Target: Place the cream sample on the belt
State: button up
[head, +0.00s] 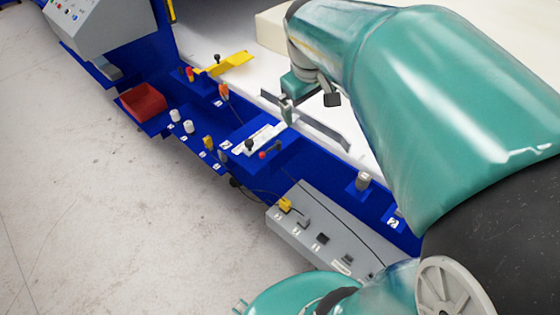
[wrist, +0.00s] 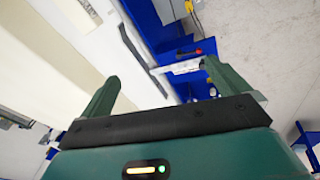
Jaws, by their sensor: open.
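A large cream block, which looks like the cream sample (head: 272,28), rests on the white belt surface (head: 210,40) at the top of the head view, partly hidden behind my arm. In the wrist view the cream sample (wrist: 45,75) fills much of the left side, beside my left finger. My gripper (head: 288,108) is open and empty over the belt's near edge, by the blue panel. In the wrist view its two green fingers (wrist: 163,78) stand wide apart with nothing held between them. I cannot tell whether a finger touches the block.
A blue panel (head: 183,95) with knobs and levers runs along the belt's near side, close to my gripper. It carries a red bin (head: 143,101) and a yellow lever (head: 230,63). A grey control box (head: 325,240) stands nearer. A dark rail (head: 325,128) edges the belt.

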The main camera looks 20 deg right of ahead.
jog(key=s+a+f+m+t+y, duration=0.1)
jog(key=s+a+m+t+y, duration=0.1)
jog(key=s+a, duration=1)
jog(key=shift+s+a+f+t, duration=0.25)
jog(key=shift+t, duration=0.25)
